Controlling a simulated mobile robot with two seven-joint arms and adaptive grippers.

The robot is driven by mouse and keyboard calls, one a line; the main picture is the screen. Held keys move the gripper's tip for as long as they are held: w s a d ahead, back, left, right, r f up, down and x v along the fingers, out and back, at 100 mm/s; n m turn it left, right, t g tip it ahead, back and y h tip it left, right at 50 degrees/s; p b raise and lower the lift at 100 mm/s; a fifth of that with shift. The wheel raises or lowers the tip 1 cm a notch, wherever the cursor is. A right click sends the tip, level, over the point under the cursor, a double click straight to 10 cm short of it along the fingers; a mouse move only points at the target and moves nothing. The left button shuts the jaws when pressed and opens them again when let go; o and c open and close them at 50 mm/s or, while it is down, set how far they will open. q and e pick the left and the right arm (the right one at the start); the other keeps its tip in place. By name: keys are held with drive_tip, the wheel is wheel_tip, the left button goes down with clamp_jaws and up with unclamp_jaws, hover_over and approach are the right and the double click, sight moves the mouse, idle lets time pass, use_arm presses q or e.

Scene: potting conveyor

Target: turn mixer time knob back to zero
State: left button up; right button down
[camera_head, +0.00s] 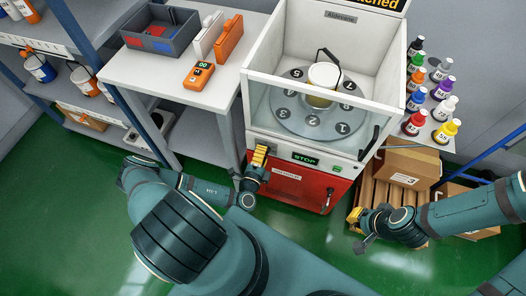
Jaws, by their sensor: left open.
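The mixer (285,178) is a white cabinet with a red lower front and an open-topped clear chamber. Its front display (305,159) reads STOP in green. A small green button (337,168) sits to the right of it. I cannot make out the time knob; my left gripper covers the part of the panel left of the display. My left gripper (259,160), with yellow finger pads, is open at that spot; contact cannot be told. My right gripper (358,228) is open and empty, low on the right near the crates.
Inside the chamber a numbered turntable (283,114) carries a white-lidded can (324,76). A grey table (139,71) with a bin (160,46) stands left. Coloured bottles (413,124) are on the right. Cardboard boxes (404,180) stand below them.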

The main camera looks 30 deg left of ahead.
use_arm(q)
drive_tip(key=v, duration=1.1)
drive_tip(key=shift+s+d, duration=0.1)
drive_tip(key=shift+d, duration=0.05)
